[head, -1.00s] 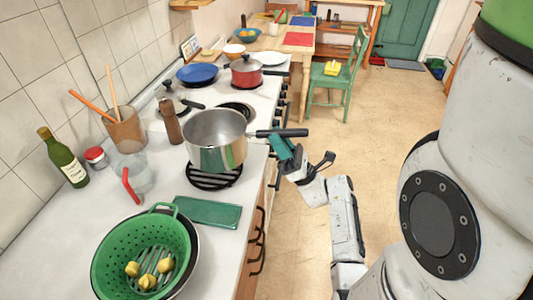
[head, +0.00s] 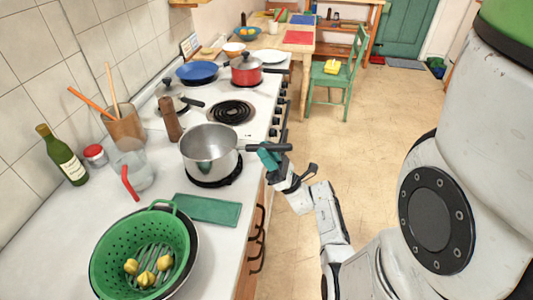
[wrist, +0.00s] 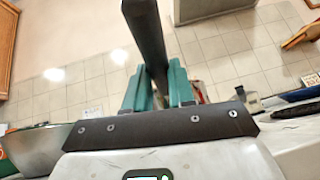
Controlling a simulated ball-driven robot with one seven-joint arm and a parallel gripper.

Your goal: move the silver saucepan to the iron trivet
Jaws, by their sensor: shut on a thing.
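The silver saucepan (head: 208,152) is upright over the iron trivet (head: 232,180), with its dark handle (head: 255,148) pointing right over the counter edge. Only the trivet's dark edge shows below the pan; the rest is hidden. The pan's base looks at or very close to the trivet; I cannot tell for sure that they touch. My gripper (head: 268,156) has its teal fingers shut on the handle. In the wrist view the dark handle (wrist: 147,35) runs between the teal fingers.
A green colander (head: 140,245) with yellow pieces stands at the front, beside a flat green item (head: 206,209). A pepper mill (head: 170,122) stands close behind the pan. Behind it are a bare burner (head: 231,112) and a red pot (head: 245,72).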

